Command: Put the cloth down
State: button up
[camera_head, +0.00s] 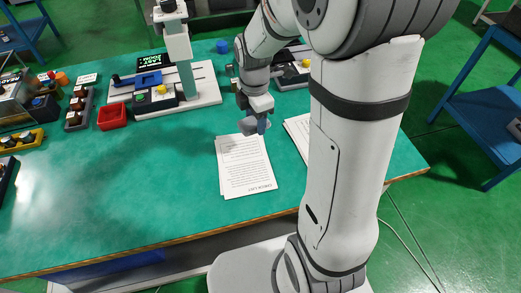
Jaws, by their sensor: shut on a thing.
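The fingertips are partly hidden by the bundle and the wrist.
A spark erosion machine (165,88), a red bin (112,117) and a yellow tray (22,141) stand left. The table (130,195) is clear at front left.

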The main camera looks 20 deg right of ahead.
aim_at(257, 150)
jog(key=shift+s+r+n, duration=0.2)
jog(key=shift+s+n, duration=0.15)
jog(key=shift+n, duration=0.55)
notch_tip(257, 150, down, 10)
jog(key=shift+r+b, duration=0.1)
jog(key=shift+b, duration=0.3)
jog(key=o, duration=1)
jog(key=shift+c, duration=0.2)
